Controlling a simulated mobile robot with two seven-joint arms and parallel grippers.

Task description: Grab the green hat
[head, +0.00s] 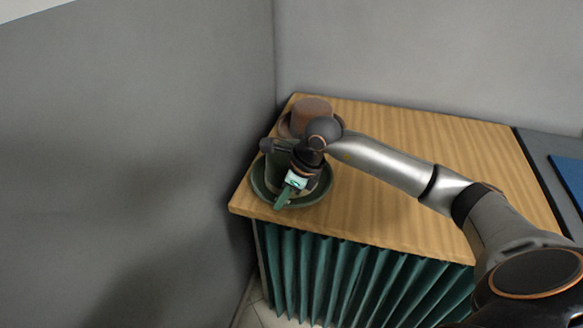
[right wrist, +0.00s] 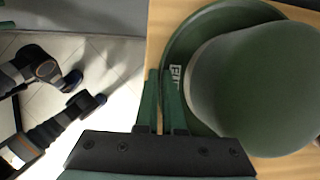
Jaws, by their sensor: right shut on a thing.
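The green hat (head: 258,183) lies crown up on the wooden counter top near its front left corner. In the right wrist view the hat (right wrist: 262,85) fills the right side, with its round crown and wide brim. My right gripper (head: 282,200) reaches over the hat from the right and covers part of its crown and brim. In the right wrist view its two green fingers (right wrist: 162,88) are at the near edge of the brim, shut on it. The hat still appears to rest on the counter.
A brown hat (head: 311,111) sits just behind the green one. The wooden counter (head: 450,140) is bare to the right, under my arm. A grey wall (head: 140,150) stands close on the left. A pleated green curtain (head: 330,275) hangs below the front edge.

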